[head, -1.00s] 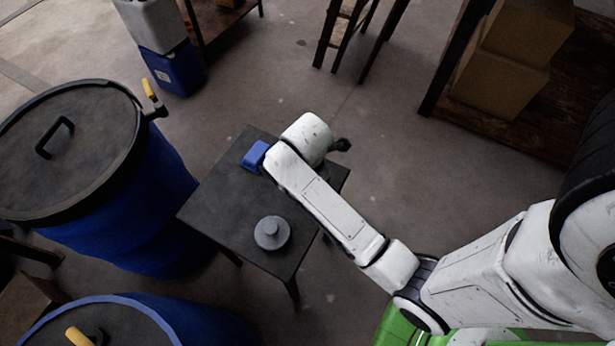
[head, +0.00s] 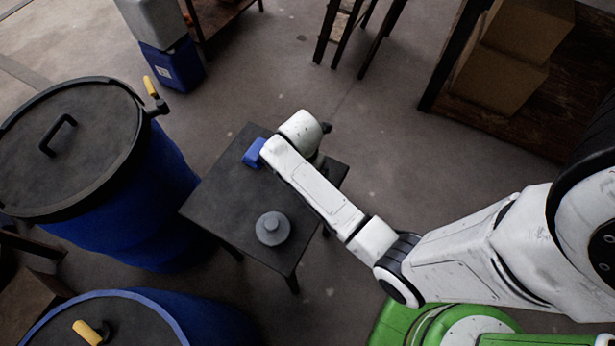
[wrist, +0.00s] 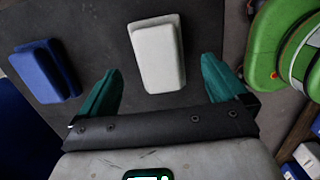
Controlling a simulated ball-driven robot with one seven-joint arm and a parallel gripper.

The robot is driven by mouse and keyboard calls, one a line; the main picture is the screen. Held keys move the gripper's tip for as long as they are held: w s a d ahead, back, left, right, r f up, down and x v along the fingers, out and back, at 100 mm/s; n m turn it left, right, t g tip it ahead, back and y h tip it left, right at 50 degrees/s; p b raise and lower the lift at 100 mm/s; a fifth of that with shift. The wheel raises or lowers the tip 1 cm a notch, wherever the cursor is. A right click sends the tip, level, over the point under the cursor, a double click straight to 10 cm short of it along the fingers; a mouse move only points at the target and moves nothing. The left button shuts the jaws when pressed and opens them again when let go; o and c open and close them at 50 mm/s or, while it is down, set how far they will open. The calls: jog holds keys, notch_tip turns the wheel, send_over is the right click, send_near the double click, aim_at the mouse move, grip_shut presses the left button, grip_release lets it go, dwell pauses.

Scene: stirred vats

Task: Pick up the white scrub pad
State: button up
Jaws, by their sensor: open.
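The white scrub pad (wrist: 157,55) lies on the dark table (wrist: 105,25) in the wrist view, ahead of my gripper. In the head view my arm hides the pad. My gripper (wrist: 159,82) is open, with its two green fingers to the left and right of the pad's near end. The fingers look empty, and I see no contact with the pad. A blue pad (wrist: 45,71) lies on the table left of the white one. The blue pad also shows in the head view (head: 254,154).
A grey round lidded object (head: 272,229) stands on the table's near part. Large blue vats with dark lids (head: 70,145) stand left of the table. A shelf with cardboard boxes (head: 505,65) is at the upper right. Open floor lies behind the table.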

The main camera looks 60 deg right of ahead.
jog(key=f, duration=0.4)
jog(key=shift+d, duration=0.25)
jog(key=c, duration=1.2)
jog(key=shift+c, duration=0.2)
jog(key=shift+r, duration=0.1)
jog(key=shift+w+r, duration=0.1)
jog(key=shift+r, duration=0.4)
jog(key=s+a+r, duration=0.8)
jog(key=s+r, duration=0.3)
jog(key=shift+s+r, duration=0.35)
jog(key=shift+r, duration=0.05)
